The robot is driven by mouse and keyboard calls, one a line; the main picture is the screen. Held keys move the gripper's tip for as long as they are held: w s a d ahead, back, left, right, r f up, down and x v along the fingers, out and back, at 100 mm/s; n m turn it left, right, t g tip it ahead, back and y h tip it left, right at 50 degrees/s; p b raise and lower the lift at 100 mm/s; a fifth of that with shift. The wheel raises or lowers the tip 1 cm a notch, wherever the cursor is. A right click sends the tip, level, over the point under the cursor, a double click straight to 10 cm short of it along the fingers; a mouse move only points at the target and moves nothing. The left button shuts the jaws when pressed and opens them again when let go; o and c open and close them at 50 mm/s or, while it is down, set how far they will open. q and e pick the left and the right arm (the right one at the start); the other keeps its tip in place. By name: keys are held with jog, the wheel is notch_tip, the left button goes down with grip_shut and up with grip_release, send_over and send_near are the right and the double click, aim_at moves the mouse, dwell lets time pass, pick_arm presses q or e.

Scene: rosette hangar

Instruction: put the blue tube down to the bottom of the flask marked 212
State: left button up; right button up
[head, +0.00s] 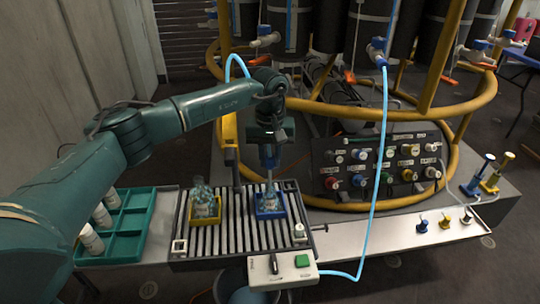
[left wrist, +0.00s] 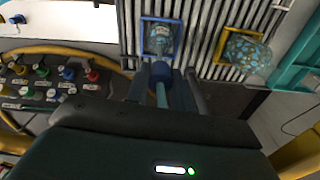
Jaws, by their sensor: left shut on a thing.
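My left gripper (head: 268,160) points down over the flask (head: 269,201) in the blue holder (head: 283,211). It is shut on the blue tube, whose blue collar (left wrist: 162,72) shows between the fingers in the left wrist view. The thin lower part of the tube (head: 270,178) reaches down to the neck of that flask; how deep it goes inside is hard to tell. A second flask (head: 203,203) stands in a yellow holder to the left; it also shows in the left wrist view (left wrist: 243,54). The flask labels are too small to read. My right gripper is not in view.
The holders stand on a ribbed rack (head: 232,238). A teal tray (head: 122,247) with several white bottles is at left. A white box with a green button (head: 302,261) is in front. A valve panel (head: 380,165) and yellow rails (head: 445,60) stand behind, right.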

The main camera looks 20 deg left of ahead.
aim_at(270, 167)
pick_arm(q)
jog(key=shift+f+b, duration=0.85)
jog(key=shift+f, duration=0.75)
jog(key=shift+f, duration=0.15)
jog(key=o, duration=1.5)
